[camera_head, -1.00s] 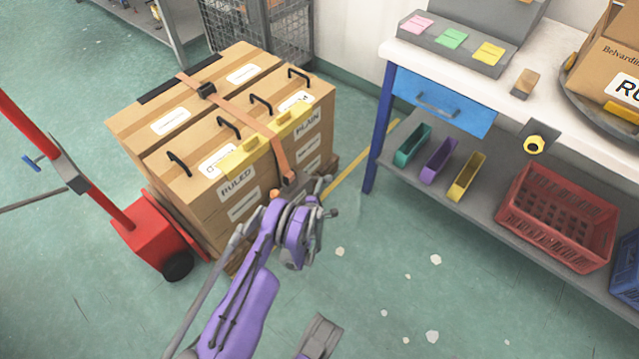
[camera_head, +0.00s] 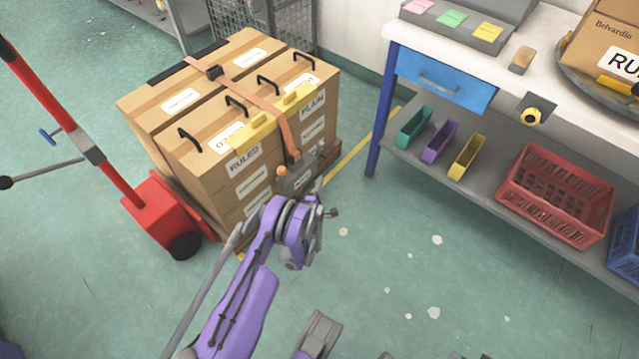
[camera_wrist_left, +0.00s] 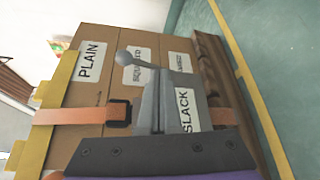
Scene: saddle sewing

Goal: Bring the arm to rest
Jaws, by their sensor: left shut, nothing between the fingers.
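My left gripper (camera_head: 297,179) is at the end of the purple arm, by the front right corner of the strapped carton stack (camera_head: 190,142) in the head view. In the left wrist view, the left gripper (camera_wrist_left: 152,88) points at the carton side, its grey fingers together and empty. An orange strap (camera_wrist_left: 72,116) with a dark buckle (camera_wrist_left: 118,111) runs behind the fingers. I cannot tell whether the fingers touch the strap or cartons. The labels read PLAIN, SQUARED and SLACK.
A red hand truck (camera_head: 150,208) stands left of the stack. A workbench (camera_head: 545,82) with a blue drawer (camera_head: 440,82) is at the right. Its lower shelf holds small bins and a red crate (camera_head: 553,195). The green floor between stack and bench is open.

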